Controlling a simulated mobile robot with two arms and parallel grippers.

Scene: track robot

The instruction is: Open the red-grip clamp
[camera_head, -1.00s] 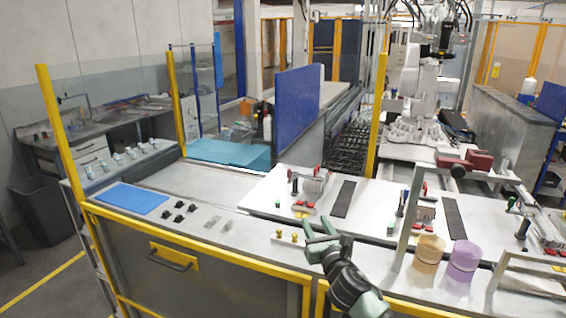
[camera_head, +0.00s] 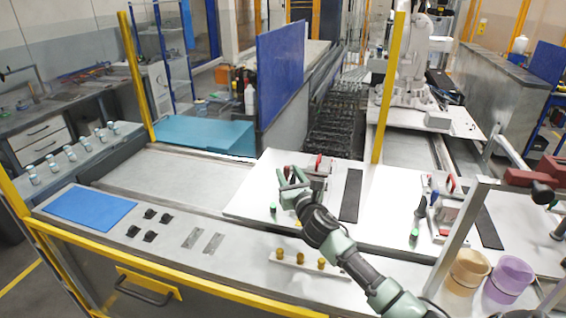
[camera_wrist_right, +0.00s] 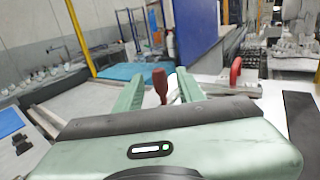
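A clamp station (camera_head: 318,180) stands on the white plate in the head view, with a red handle (camera_head: 319,161) standing up at its back. My right gripper (camera_head: 291,177) is at its left side and hides part of it. In the right wrist view my gripper (camera_wrist_right: 158,88) is open, with a dark red upright grip (camera_wrist_right: 160,80) between or just beyond its fingertips; contact cannot be told. A brighter red handle (camera_wrist_right: 236,70) stands to the right, outside the fingers. My left gripper is not in view.
A second clamp station (camera_head: 443,210) stands to the right, beyond a black strip (camera_head: 351,195). Nearer are a strip with brass knobs (camera_head: 298,262), an orange cup (camera_head: 467,270) and a purple cup (camera_head: 509,280). A blue mat (camera_head: 91,208) lies left.

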